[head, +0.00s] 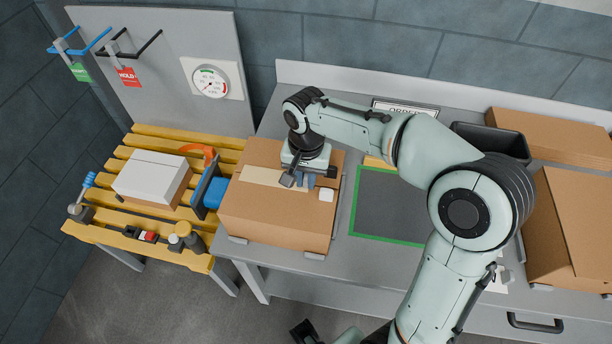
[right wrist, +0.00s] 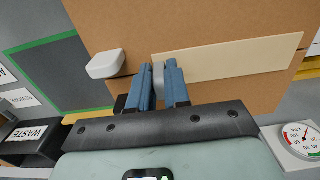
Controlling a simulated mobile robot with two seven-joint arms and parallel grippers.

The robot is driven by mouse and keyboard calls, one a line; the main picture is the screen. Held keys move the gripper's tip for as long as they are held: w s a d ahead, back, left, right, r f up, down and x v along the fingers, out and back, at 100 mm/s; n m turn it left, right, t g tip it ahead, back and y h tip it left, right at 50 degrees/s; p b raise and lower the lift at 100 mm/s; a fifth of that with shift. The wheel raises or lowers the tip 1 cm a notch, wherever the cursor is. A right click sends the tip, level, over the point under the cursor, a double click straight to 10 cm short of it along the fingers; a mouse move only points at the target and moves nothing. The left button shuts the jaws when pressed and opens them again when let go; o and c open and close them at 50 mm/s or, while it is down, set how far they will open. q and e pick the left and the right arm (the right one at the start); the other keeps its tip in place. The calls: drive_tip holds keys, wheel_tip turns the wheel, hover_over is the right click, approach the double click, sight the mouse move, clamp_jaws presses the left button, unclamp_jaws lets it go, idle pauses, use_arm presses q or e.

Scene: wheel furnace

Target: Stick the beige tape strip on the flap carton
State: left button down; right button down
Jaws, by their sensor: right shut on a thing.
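The brown flap carton (head: 275,218) sits closed on the grey bench. The beige tape strip (head: 262,177) lies along its top, flat on it or just above; I cannot tell which. In the right wrist view the strip (right wrist: 230,60) runs from my fingertips toward the right edge of the carton top (right wrist: 190,25). My right gripper (head: 306,180) is low over the carton, its blue fingers (right wrist: 160,85) shut on the strip's near end, where a small grey piece shows between them. My left gripper (head: 305,332) shows only partly at the bottom edge, away from the carton.
A small white block (head: 326,194) is on the carton top beside my right gripper. A yellow slatted table (head: 120,200) with a white-topped box (head: 152,176) stands left. A green-framed mat (head: 385,205) lies right. A dark bin (head: 490,142) and large cartons (head: 570,230) are farther right.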

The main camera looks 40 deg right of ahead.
idle(0.3)
drive_tip(key=c, duration=1)
unclamp_jaws()
use_arm(q)
drive_tip(key=shift+r, duration=0.1)
use_arm(e)
drive_tip(key=shift+r, duration=0.1)
drive_tip(key=shift+r+p, duration=2.2)
drive_tip(key=shift+r, duration=0.75)
use_arm(q)
drive_tip(key=r, duration=0.1)
drive_tip(key=w+r, duration=0.1)
drive_tip(key=r, duration=0.1)
drive_tip(key=w+r, duration=0.1)
drive_tip(key=shift+w+r, duration=0.15)
drive_tip(key=shift+r, duration=0.2)
use_arm(e)
drive_tip(key=shift+f, duration=0.1)
